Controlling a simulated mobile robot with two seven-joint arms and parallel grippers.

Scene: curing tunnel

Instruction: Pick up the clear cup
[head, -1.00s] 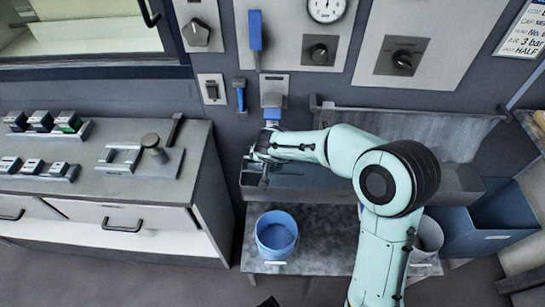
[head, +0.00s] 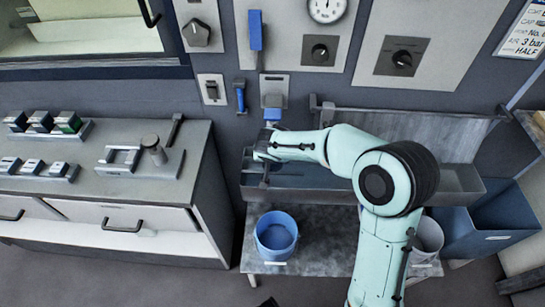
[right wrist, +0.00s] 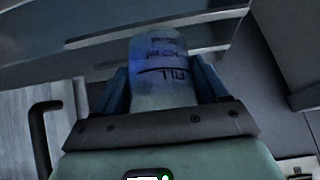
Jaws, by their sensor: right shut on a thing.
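The clear cup (right wrist: 160,62) is a see-through, bluish cylinder with dark markings on its side. In the right wrist view it stands out between the two blue fingers of my right gripper (right wrist: 160,88), which is shut on it. In the head view my right gripper (head: 264,166) is over the left end of the grey trough, below the wall dispenser (head: 273,90). The cup cannot be made out clearly there, as the hand hides most of it. My left gripper is not in view.
The grey trough (head: 455,187) runs along the wall. A blue bucket (head: 276,240) stands on the low shelf below. A grey bin (head: 428,238) and blue crate (head: 500,220) are to the right. A counter (head: 95,200) with small blocks and a fixture is at left.

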